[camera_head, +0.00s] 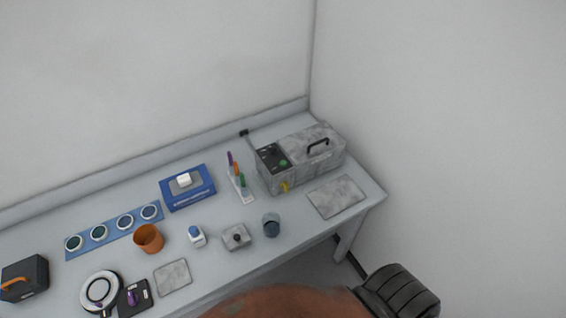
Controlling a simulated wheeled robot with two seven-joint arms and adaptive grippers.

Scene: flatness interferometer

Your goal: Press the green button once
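The green button (284,162) is a small round spot on the dark front panel (272,157) of a grey mottled box-shaped instrument (310,165). The instrument stands at the back right of the table and has a black handle (318,147) on top. The button is in plain view with nothing in front of it. It is too small to tell whether it is pressed in. Neither of my grippers shows in the head view.
The white table (225,258) holds a pen rack (247,197), a blue box (188,197), an orange cup (149,238), a dark glass (271,225) and a grey plate (337,196) before the instrument. Walls stand behind and to the right.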

